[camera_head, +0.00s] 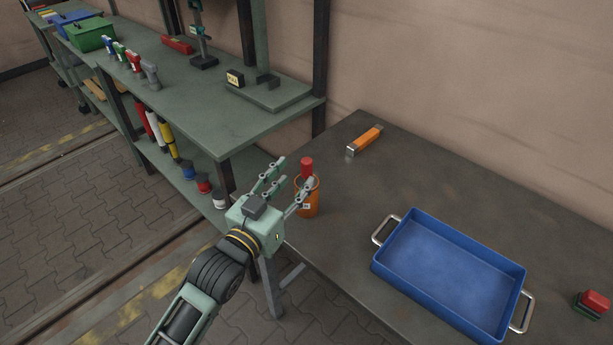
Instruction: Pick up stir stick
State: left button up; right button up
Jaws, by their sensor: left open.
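An orange cup (311,204) stands upright near the left edge of the brown table. A red, thick stick-like piece (307,167) rises from its opening; I cannot tell for certain whether this is the stir stick. My left gripper (292,176) is open, its fingers pointing up and to the right, and appears empty. It is just left of the cup, and one finger overlaps the cup's rim in the picture. I cannot tell whether they touch. My right gripper is not in view.
A blue tray (408,213) with metal handles stands on the table (330,243). An orange-handled tool (368,138) lies near the back, and a red and green block (594,302) at the right. A green shelf unit (214,122) holding bottles and tools stands at the left.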

aim_at(304, 171)
pick_arm(q)
jog(key=x, duration=0.2)
jog(key=p+x, duration=0.1)
jog(key=x, duration=0.1)
jog(key=f+x, duration=0.1)
jog(key=x, duration=0.1)
jog(key=shift+w+d, duration=0.15)
jog(key=shift+w, duration=0.1)
jog(key=shift+r, duration=0.1)
grip_shut()
